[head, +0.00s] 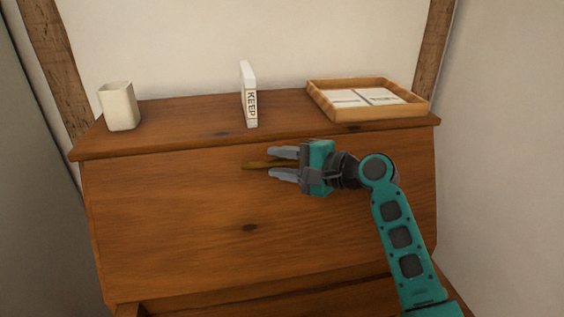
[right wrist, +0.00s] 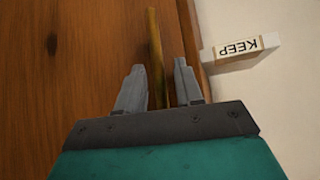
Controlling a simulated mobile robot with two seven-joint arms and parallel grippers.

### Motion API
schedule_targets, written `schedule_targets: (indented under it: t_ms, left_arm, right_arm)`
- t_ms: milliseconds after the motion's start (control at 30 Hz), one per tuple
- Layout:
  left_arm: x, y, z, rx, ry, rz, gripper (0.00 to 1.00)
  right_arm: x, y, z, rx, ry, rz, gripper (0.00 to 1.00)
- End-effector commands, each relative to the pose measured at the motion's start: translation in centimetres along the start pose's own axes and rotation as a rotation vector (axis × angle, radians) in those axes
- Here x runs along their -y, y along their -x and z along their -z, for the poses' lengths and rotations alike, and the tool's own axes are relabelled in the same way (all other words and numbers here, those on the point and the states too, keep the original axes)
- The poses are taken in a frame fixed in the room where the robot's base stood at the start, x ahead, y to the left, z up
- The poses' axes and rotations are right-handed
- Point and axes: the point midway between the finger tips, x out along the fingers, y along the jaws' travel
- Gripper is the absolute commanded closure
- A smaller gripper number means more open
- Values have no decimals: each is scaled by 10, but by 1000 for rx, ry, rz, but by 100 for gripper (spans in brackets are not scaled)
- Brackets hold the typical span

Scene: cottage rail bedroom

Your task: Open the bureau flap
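The bureau flap (head: 180,225) is the sloping wooden front panel, closed against the bureau (head: 190,122). A thin brass-coloured handle bar (head: 252,166) runs across its upper part. My right gripper (head: 270,164) is at the handle with one finger above and one below it. In the right wrist view the handle (right wrist: 154,50) passes between the two fingers of the gripper (right wrist: 158,78), with gaps on both sides, so the fingers are open. Part of the handle is hidden by the gripper. My left gripper is not in view.
On the bureau top stand a cream cup (head: 119,107) at left, an upright white block marked KEEP (head: 249,95) in the middle, and a wooden tray (head: 375,113) with white cards at right. The KEEP block also shows in the right wrist view (right wrist: 240,48). Walls flank both sides.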

Motion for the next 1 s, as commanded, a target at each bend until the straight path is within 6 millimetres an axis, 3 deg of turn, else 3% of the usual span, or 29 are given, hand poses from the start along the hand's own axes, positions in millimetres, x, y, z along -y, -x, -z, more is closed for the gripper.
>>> schedule_targets:
  t_ms: [200,567,1000]
  left_arm:
    - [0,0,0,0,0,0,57]
    - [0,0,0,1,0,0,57]
    - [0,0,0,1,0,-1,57]
  right_arm:
    - [0,0,0,0,0,0,66]
    - [0,0,0,0,0,0,100]
    - [0,0,0,0,0,0,100]
